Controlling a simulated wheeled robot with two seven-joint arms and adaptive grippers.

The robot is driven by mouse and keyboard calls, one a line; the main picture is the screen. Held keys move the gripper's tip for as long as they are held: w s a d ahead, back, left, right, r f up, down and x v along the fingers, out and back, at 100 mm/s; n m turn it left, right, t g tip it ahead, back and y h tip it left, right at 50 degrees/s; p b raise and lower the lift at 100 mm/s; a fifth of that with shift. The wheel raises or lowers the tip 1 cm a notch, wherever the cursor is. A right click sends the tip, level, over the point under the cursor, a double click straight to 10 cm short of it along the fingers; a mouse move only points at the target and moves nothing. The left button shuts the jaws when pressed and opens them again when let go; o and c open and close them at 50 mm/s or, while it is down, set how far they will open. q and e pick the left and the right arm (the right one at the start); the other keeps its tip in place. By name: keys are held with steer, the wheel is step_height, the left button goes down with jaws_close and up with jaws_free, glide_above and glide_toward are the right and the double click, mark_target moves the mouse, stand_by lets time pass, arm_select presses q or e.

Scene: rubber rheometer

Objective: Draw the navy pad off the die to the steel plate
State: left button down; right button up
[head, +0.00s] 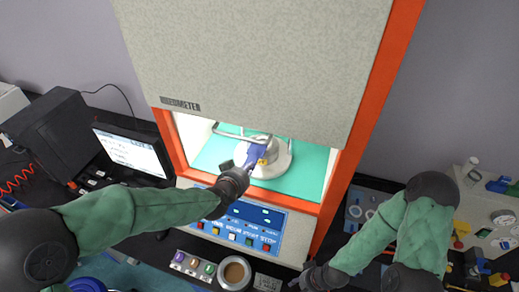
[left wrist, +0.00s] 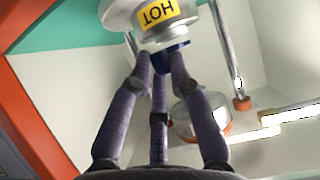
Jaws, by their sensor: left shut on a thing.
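In the head view my left gripper (head: 252,158) reaches into the rheometer's open chamber, at the steel die (head: 274,162). In the left wrist view its purple fingers (left wrist: 163,58) close together on the navy pad (left wrist: 184,44), of which only a small blue part shows. The pad is right at the die (left wrist: 118,12), by its yellow HOT label (left wrist: 158,14); whether they touch is unclear. My right gripper (head: 318,277) is low, in front of the machine, its fingers too small to read. I cannot surely identify the steel plate.
The chamber has an orange frame (head: 338,185), a green floor (head: 312,168) and a metal bar across the die. Below are the control panel (head: 245,225), a round cup (head: 235,272) and coloured buttons (head: 193,266). A monitor (head: 130,150) stands left; small parts crowd the right bench.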

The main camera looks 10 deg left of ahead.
arm_select(q)
steer(key=s+a, duration=0.2)
steer(key=s, duration=1.2)
steer(key=shift+a+p, duration=0.35)
steer(key=shift+p, duration=0.1)
stand_by(1.1)
stand_by(0.5)
